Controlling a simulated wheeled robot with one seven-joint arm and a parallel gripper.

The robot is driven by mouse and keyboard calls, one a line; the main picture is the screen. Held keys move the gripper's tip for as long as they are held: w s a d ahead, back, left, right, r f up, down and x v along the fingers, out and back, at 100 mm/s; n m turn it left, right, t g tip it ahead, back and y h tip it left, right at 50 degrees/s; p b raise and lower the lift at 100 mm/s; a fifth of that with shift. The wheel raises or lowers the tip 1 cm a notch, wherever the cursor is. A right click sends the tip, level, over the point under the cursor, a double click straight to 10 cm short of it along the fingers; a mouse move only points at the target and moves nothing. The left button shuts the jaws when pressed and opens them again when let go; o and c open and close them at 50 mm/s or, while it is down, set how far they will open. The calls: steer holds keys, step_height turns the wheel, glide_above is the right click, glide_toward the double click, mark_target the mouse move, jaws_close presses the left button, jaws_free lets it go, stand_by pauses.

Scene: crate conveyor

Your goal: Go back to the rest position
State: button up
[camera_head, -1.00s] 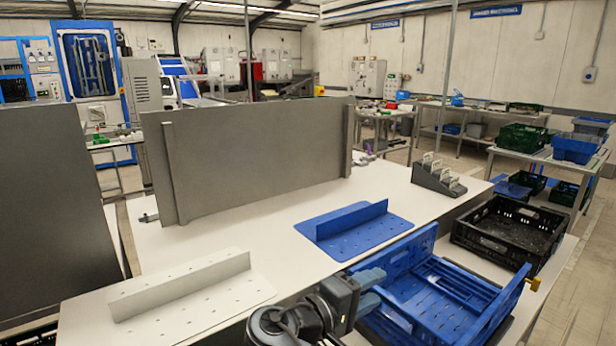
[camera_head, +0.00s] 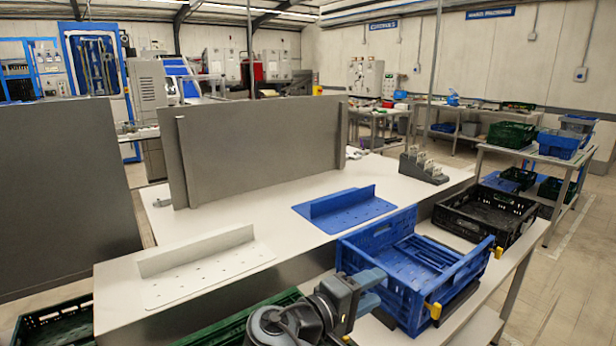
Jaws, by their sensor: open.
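My gripper (camera_head: 372,290) is at the bottom centre of the head view, at the left side of the blue crate (camera_head: 413,312). Its fingers point right towards the crate wall. I cannot tell from this view whether they touch it. The jaws are open.
A black crate (camera_head: 527,214) stands behind the blue one. A blue perforated bracket (camera_head: 345,209) and a white one (camera_head: 205,262) lie on the white table (camera_head: 262,220). A grey panel (camera_head: 262,150) stands behind them. Green crates (camera_head: 60,322) are low at the front left.

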steer(key=s+a+f+n+y, duration=0.1)
steer(key=s+f+y, duration=0.35)
steer(key=f, duration=0.45)
steer(key=s+a+f+n+y, duration=0.1)
steer(key=s+f+y, duration=0.2)
steer(key=s+f, duration=0.4)
steer(key=s+f+m+y, duration=0.1)
steer(key=s+f+y, duration=0.3)
steer(key=s+f, duration=0.5)
steer(key=s+d+r+m+t+y, duration=0.1)
steer(key=s+d+r+m, duration=0.15)
steer(key=s, duration=0.65)
steer(key=s+d+r+m+y, duration=0.2)
steer(key=s+r, duration=0.2)
steer(key=s, duration=0.5)
steer(key=s+d+r+m+t, duration=0.1)
steer(key=s+d+r, duration=0.25)
steer(key=r, duration=0.25)
steer(key=s+d+r+m+t+h, duration=0.1)
steer(key=s+d+r+t, duration=0.1)
steer(key=s+r, duration=0.25)
steer(key=s+d+r+m+t, duration=0.1)
steer(key=s+d+r+m, duration=0.15)
steer(key=r, duration=0.35)
step_height(320, 180, down, 9)
steer(key=b, duration=1)
steer(key=shift+s+f+n, duration=0.15)
steer(key=shift+s+n, duration=0.2)
steer(key=shift+n, duration=0.05)
